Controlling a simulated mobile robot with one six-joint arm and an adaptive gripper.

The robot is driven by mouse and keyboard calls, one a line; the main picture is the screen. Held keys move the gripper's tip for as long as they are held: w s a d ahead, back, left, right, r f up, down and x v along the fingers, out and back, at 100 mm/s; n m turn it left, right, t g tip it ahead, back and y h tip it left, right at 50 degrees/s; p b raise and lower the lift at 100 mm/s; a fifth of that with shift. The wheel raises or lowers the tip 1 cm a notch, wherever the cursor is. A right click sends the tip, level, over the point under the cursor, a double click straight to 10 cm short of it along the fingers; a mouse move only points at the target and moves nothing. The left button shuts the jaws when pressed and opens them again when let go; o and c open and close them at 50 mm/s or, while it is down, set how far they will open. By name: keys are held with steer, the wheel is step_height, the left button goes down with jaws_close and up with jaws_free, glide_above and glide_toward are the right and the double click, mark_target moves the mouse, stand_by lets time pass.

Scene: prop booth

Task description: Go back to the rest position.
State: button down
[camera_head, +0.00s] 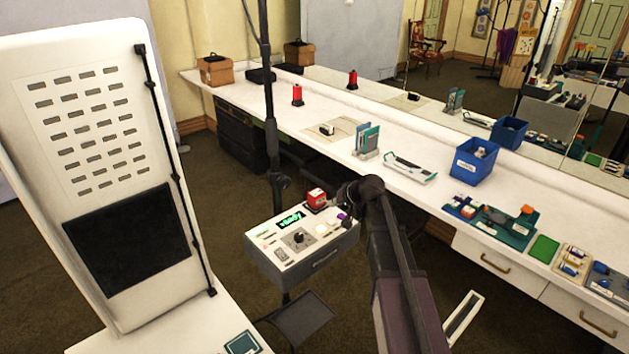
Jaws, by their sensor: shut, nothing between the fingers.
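My arm (405,290) rises from the bottom of the camera_head view to a dark joint (371,188). A short dark part of the arm shows just left of that joint, in front of the right side of a grey control box (312,262). My gripper's fingers cannot be made out; they seem hidden behind the arm or the box's edge. No object is seen held.
The box bears a green lit display (290,220) and a red block (316,197). Behind is a long white counter (250,103) with a blue bin (472,165), a white-and-green tray (409,168) and a red spool (297,95). A tall white panel (80,55) stands left.

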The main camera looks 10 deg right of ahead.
steer(key=s+f+g+h, duration=0.2)
steer(key=s+g+h, duration=0.1)
steer(key=s, duration=1.1)
steer(key=s+f+n+g+h, duration=0.1)
steer(key=s+f+g+h, duration=0.1)
steer(key=s, duration=1.1)
steer(key=shift+s+f+g+h, duration=0.4)
steer(key=shift+f+g, duration=0.4)
steer(key=shift+g, duration=0.3)
